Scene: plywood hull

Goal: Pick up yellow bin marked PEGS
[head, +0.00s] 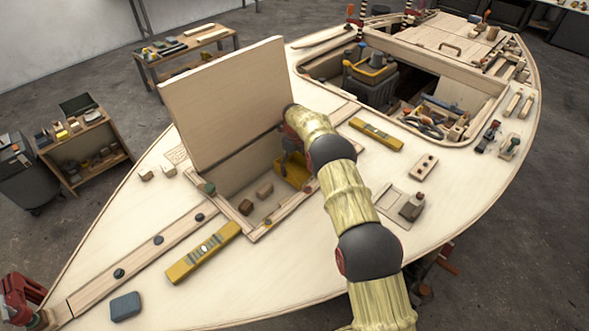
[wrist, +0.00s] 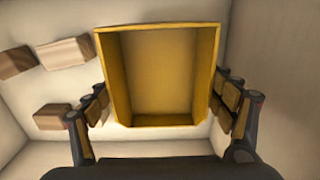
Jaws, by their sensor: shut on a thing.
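The yellow bin (wrist: 160,75) is an open-topped box and looks empty in the wrist view. In the head view the yellow bin (head: 291,170) is partly hidden by my arm, inside the open hatch in the plywood deck. My gripper (wrist: 160,108) has a finger on each side of the bin and is shut on it. In the head view my gripper (head: 290,146) reaches down into the hatch. No PEGS marking shows in either view. I cannot tell whether the bin touches the hatch floor.
The raised hatch lid (head: 228,95) stands behind the opening. Wooden blocks (wrist: 65,53) lie left of the bin inside the hatch. A yellow level (head: 203,252) lies on the deck in front, and another level (head: 376,134) lies to the right. A second opening holds a grey toolbox (head: 370,82).

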